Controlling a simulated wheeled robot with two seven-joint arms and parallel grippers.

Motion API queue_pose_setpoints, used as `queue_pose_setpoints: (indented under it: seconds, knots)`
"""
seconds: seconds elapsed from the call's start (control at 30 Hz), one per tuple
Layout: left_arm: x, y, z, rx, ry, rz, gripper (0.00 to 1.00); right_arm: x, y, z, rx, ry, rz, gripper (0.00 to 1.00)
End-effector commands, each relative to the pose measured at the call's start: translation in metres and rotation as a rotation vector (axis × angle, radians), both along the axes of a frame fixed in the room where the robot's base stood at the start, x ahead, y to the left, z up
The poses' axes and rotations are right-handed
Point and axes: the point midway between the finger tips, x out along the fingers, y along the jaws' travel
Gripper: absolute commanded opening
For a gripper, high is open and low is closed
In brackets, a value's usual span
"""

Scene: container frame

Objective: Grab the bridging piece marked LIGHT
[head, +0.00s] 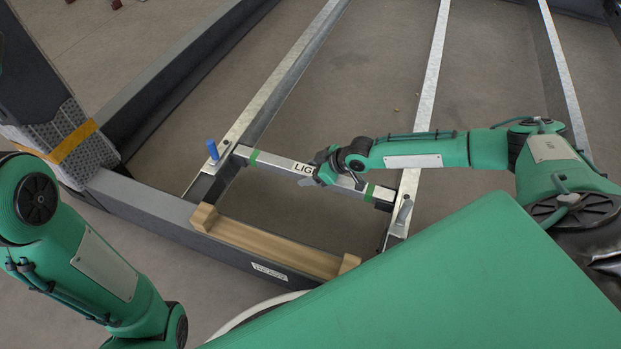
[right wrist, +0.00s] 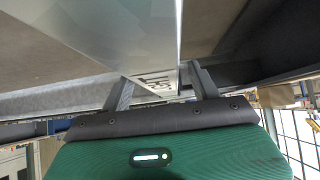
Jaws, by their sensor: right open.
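The bridging piece (head: 275,161) is a pale bar with green bands near its ends, spanning two metal rails in the head view. The letters "LIG" show on its top; the rest of the word is hidden behind my right gripper (head: 314,172). That gripper is at the bar, right of its middle. In the right wrist view, my right gripper's two grey fingers (right wrist: 162,88) stand apart, with a pale surface bearing dark markings (right wrist: 155,80) showing between them. I cannot tell whether they touch the bar. My left arm shows at the left, but its gripper is out of view.
A wooden block piece (head: 270,246) lies along the dark front beam (head: 150,208). A blue peg (head: 212,150) stands on the left rail (head: 268,90), and a metal fastener (head: 404,211) sits on the right rail (head: 430,80).

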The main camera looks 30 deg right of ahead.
Motion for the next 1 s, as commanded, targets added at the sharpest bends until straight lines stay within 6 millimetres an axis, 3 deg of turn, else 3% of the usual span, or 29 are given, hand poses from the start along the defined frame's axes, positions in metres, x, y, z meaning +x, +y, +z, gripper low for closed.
queue_pose_setpoints:
  seconds: [0.27, 0.5, 0.6, 1.0]
  knots:
    - [-0.0006, -0.0003, 0.0001, 0.0, -0.001, 0.0, 0.36, 0.0011, 0.001, -0.0005, 0.0, 0.0, 0.0, 0.62]
    - [-0.0008, -0.0003, 0.0, 0.0, -0.002, -0.001, 0.36, 0.0009, 0.0009, -0.0006, 0.0, 0.0, 0.0, 0.15]
    - [-0.0009, -0.0002, 0.0, 0.0, -0.002, -0.001, 0.36, 0.0008, 0.0009, -0.0006, 0.0, 0.0, 0.0, 0.0]
    - [-0.0009, 0.0, 0.0017, -0.001, -0.003, -0.001, 0.36, 0.0023, 0.0012, 0.0038, 0.002, -0.005, 0.0, 0.0]
